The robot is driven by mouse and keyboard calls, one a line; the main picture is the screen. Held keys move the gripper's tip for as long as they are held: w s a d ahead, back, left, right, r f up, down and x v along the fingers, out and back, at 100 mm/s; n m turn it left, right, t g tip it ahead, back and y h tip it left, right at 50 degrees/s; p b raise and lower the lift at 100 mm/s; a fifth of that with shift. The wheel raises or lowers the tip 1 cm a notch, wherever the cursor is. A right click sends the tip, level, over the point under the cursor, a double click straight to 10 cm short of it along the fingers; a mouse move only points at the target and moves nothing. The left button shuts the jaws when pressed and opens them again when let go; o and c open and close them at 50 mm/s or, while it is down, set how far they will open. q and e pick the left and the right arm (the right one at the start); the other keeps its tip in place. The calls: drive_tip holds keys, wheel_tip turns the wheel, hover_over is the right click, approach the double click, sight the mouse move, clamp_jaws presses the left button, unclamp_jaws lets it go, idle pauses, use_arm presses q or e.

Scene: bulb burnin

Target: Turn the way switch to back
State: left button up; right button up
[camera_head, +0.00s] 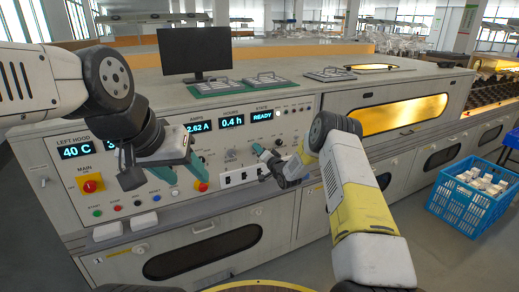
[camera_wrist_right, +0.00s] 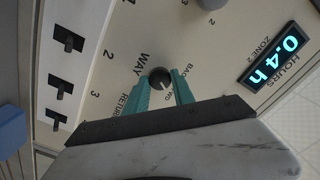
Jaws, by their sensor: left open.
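The way switch (camera_wrist_right: 160,78) is a small dark round knob on the cream panel in the right wrist view, with "WAY" printed beside it and partly covered lettering nearby. My right gripper (camera_wrist_right: 159,80) has its two teal fingers apart, one on either side of the knob; I cannot tell whether they touch it. In the head view my right gripper (camera_head: 261,161) is at the panel front and hides the switch. My left gripper (camera_head: 186,172) is open and empty, in front of the panel's left part.
A red-on-yellow main switch (camera_head: 91,185) and small coloured buttons are on the panel's left. Black rocker switches (camera_wrist_right: 62,88) sit beside the way switch. An hours display (camera_wrist_right: 275,55) reads 0.4 h. A monitor (camera_head: 195,52) stands on top. A blue crate (camera_head: 462,212) is at the right.

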clamp_jaws()
drive_tip(key=n, duration=1.1)
drive_tip(key=shift+n, duration=0.4)
idle(0.4)
drive_tip(key=o, duration=0.8)
unclamp_jaws()
